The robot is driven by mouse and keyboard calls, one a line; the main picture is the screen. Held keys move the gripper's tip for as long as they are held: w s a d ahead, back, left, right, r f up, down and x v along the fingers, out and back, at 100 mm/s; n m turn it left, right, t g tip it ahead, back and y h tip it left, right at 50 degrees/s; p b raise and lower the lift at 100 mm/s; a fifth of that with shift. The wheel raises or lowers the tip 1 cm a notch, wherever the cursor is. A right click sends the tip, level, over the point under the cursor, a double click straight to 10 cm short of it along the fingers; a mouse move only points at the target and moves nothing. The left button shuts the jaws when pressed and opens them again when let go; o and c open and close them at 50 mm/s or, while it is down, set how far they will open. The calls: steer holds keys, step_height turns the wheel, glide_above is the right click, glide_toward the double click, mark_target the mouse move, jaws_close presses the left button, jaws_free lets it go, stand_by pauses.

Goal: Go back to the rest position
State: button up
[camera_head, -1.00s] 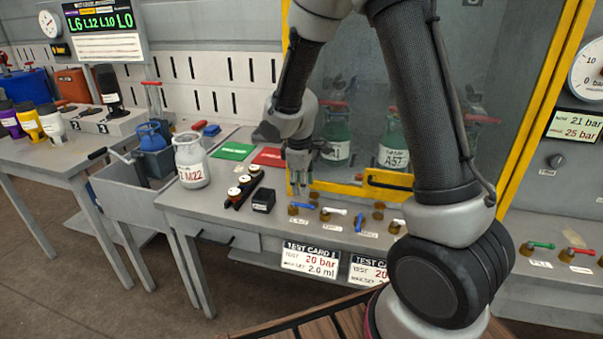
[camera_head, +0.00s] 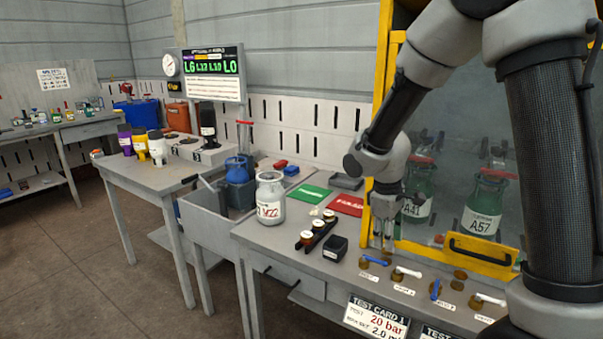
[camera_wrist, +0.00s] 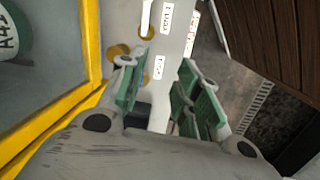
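My gripper (camera_head: 383,240) hangs fingers down over the right part of the grey bench (camera_head: 262,232), just in front of the yellow frame of the glazed cabinet. In the wrist view my gripper (camera_wrist: 160,92) has its green-padded fingers spread apart, with nothing between them. My arm is folded and fills the right side of the head view. What lies directly under the fingertips is partly hidden.
Small valves with blue and white levers (camera_head: 400,272) line the bench's front. A white cylinder marked M22 (camera_head: 270,200), a dark block (camera_head: 335,247) and a red mat (camera_head: 346,205) stand nearby. The yellow cabinet frame (camera_head: 465,262) is close beside my gripper. Open floor (camera_head: 90,270) lies left.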

steer(key=s+d+r+m+t+y, duration=0.1)
steer(key=s+d+r+m, duration=0.3)
steer(key=s+r, duration=0.5)
steer(key=s+d+r+m+t, duration=0.3)
steer(key=s+d+r+m, duration=0.2)
steer(key=s+r, duration=0.5)
steer(key=shift+s+d+y, duration=0.4)
steer(key=shift+s, duration=1.05)
stand_by(4.7)
